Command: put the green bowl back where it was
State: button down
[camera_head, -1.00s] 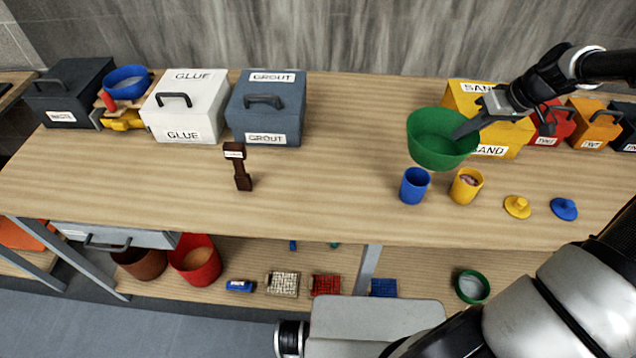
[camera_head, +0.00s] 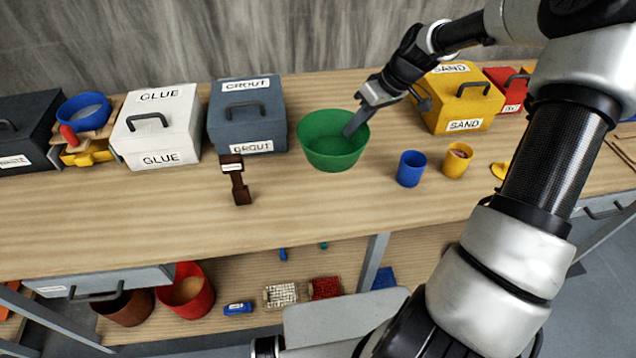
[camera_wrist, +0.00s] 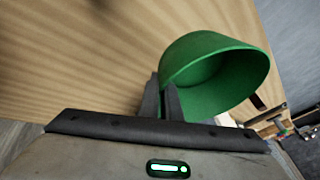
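The green bowl (camera_head: 325,152) is at the middle of the workbench in the head view, between the grey GROUT box and the yellow SAND box. It looks empty and roughly upright. My gripper (camera_head: 354,123) comes from the upper right and is shut on the bowl's right rim. In the wrist view the two dark fingers (camera_wrist: 164,92) are close together at the wall of the bowl (camera_wrist: 222,68). I cannot tell for sure whether the bowl's base clears the bench top.
The GROUT box (camera_head: 247,118) stands left of the bowl, with the white GLUE box (camera_head: 158,128) beyond it. A blue cup (camera_head: 411,169) and a yellow cup (camera_head: 457,160) stand to its right, before the SAND box (camera_head: 462,97). Bench front is clear.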

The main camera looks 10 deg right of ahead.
jog(key=shift+a+f, duration=0.25)
notch_tip(320, 180, down, 10)
jog(key=shift+r+p, duration=0.25)
jog(key=shift+p, duration=0.05)
jog(key=shift+f, duration=0.1)
jog(key=shift+f, duration=0.15)
jog(key=c, duration=2)
grip_release()
jog(key=shift+r, duration=0.4)
jog(key=v, duration=1.1)
jog(key=shift+d+r, duration=0.25)
jog(key=shift+r, duration=0.05)
